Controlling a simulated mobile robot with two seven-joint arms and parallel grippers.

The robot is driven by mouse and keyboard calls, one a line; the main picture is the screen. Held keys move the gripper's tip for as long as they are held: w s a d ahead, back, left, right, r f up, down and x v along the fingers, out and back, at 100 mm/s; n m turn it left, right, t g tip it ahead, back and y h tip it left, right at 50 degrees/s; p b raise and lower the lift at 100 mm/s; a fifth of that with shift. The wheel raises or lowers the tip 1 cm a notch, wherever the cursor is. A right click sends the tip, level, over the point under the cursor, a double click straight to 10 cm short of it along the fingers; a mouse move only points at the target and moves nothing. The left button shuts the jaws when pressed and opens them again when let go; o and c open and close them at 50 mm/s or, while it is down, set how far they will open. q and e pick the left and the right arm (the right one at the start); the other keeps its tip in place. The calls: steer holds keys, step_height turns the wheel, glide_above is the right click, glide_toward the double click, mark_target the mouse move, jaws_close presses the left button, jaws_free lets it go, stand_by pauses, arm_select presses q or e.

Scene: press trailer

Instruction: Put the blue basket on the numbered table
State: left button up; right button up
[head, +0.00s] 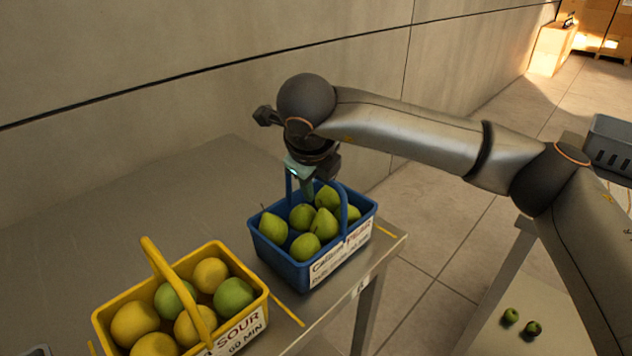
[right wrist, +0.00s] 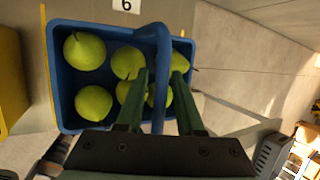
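The blue basket (head: 282,263) stands upright on a grey metal table (head: 215,190), near its right end, with several green pears inside and a white label on its front. My right gripper (head: 307,186) is over the basket at its raised handle. In the right wrist view, its two green fingers (right wrist: 159,78) stand apart on either side of the blue handle (right wrist: 159,40), with gaps visible, pointing down over the pears. The basket's rim (right wrist: 61,100) shows there too. A tag reading 6 (right wrist: 126,5) is on the table edge by the basket. My left gripper is not in view.
A yellow basket (head: 108,320) of yellow and green fruit stands left of the blue one. A wall (head: 200,40) runs behind the table. Two green fruits (head: 511,315) lie on a lower pale surface at bottom right. A grey crate (head: 612,135) is at the right edge.

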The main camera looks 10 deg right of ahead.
steer(key=shift+o, duration=0.5)
steer(key=shift+r, duration=0.1)
steer(key=v, duration=1.2)
